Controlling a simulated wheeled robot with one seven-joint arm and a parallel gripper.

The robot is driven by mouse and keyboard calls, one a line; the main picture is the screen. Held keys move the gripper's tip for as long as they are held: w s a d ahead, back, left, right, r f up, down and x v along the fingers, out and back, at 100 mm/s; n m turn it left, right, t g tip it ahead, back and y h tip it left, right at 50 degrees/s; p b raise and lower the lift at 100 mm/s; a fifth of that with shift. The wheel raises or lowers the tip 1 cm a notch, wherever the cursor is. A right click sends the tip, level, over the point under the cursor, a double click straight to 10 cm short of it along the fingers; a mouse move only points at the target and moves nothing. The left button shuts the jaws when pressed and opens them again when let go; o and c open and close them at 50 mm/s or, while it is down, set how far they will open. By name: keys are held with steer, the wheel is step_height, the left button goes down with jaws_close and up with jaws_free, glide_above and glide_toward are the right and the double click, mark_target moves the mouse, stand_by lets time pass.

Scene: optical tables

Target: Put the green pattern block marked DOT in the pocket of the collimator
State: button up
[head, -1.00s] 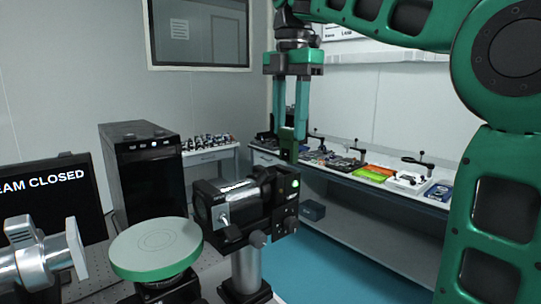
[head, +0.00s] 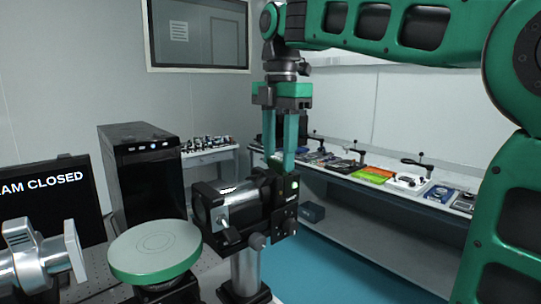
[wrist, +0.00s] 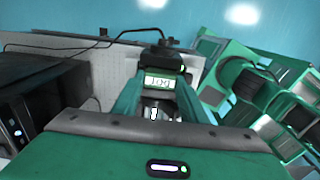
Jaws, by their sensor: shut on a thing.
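My gripper (head: 282,162) points straight down with its two green fingers shut on a green block (head: 281,165). The block also shows in the wrist view (wrist: 160,80), between the fingertips, with a pale label whose small marking I cannot read surely. The collimator (head: 237,209) is a black housing on a silver post, with a small green light on its right end. The fingertips and block are right at the top of that right end. The pocket is hidden, and I cannot tell whether the block is partly inside it or just above.
A round green-rimmed platform (head: 155,250) and a silver mount (head: 45,258) stand to the left of the collimator. A monitor (head: 50,205) reads "BEAM CLOSED". A black computer tower (head: 143,175) stands behind. A long side table (head: 400,196) holds several parts at the right.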

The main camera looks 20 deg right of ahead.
mark_target(279, 159)
steer(key=o, duration=1.1)
step_height(279, 159, up, 12)
steer(key=shift+s+r, duration=0.1)
steer(key=s+d+f+m, duration=0.4)
steer(key=d+f+m, duration=0.35)
steer(key=f, duration=0.25)
steer(key=s+d+f+m, duration=0.3)
steer(key=d+f+m, duration=0.3)
steer(key=f+m, duration=0.3)
steer(key=s+d+f+m, duration=0.1)
steer(key=s+f+m, duration=0.2)
steer(key=s+f, duration=0.2)
steer(key=s+f+m, duration=0.4)
steer(key=s+f, duration=0.2)
steer(key=f, duration=0.3)
steer(key=s+d+f+m, duration=0.1)
steer(key=s+f+m, duration=0.3)
steer(key=f, duration=0.3)
steer(key=shift+s+d+f+m, duration=0.25)
steer(key=shift+s+d+f, duration=0.05)
steer(key=shift+s, duration=0.35)
